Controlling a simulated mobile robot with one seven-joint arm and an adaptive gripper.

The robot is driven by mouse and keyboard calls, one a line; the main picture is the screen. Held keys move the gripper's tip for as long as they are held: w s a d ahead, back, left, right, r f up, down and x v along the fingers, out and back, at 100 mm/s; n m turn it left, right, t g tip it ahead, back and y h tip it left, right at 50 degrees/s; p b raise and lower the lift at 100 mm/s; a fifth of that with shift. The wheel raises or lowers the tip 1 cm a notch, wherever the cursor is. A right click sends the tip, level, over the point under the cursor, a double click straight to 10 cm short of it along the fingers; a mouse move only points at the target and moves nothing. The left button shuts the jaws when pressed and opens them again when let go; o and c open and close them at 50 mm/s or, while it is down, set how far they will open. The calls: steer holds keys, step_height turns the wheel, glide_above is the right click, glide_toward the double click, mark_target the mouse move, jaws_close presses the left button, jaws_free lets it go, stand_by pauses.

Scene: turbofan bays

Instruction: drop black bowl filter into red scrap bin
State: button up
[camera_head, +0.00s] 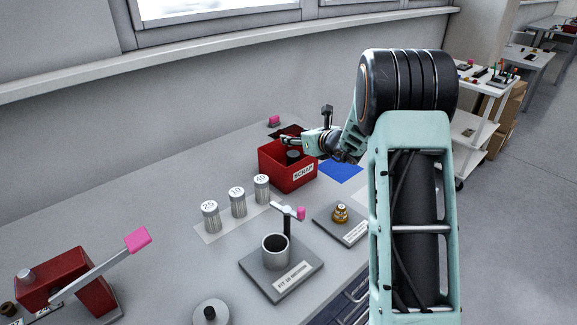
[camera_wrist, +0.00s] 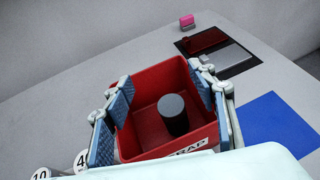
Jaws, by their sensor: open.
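The red scrap bin (camera_head: 272,168) stands on the bench, its front labelled SCRAP. It also fills the middle of the wrist view (camera_wrist: 152,82). A dark cylinder, apparently the black bowl filter (camera_wrist: 173,118), stands upright on the bin floor. Its top also shows inside the bin in the head view (camera_head: 293,155). My gripper (camera_head: 287,140) is over the bin. In the wrist view my gripper (camera_wrist: 162,92) has its two blue-padded fingers spread wide, with the cylinder below and between them, seemingly apart from both. The lower near part of the bin is hidden by my own body.
Several filter cylinders marked 25, 10 and 40 (camera_head: 238,203) stand left of the bin. A fixture with a grey cup (camera_head: 275,250) and a brass part on a plate (camera_head: 341,213) are nearer. A blue mat (camera_head: 341,172) lies right of the bin. A red press (camera_head: 65,282) is at left.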

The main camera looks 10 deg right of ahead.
steer(key=v, duration=1.2)
steer(key=shift+a, duration=0.1)
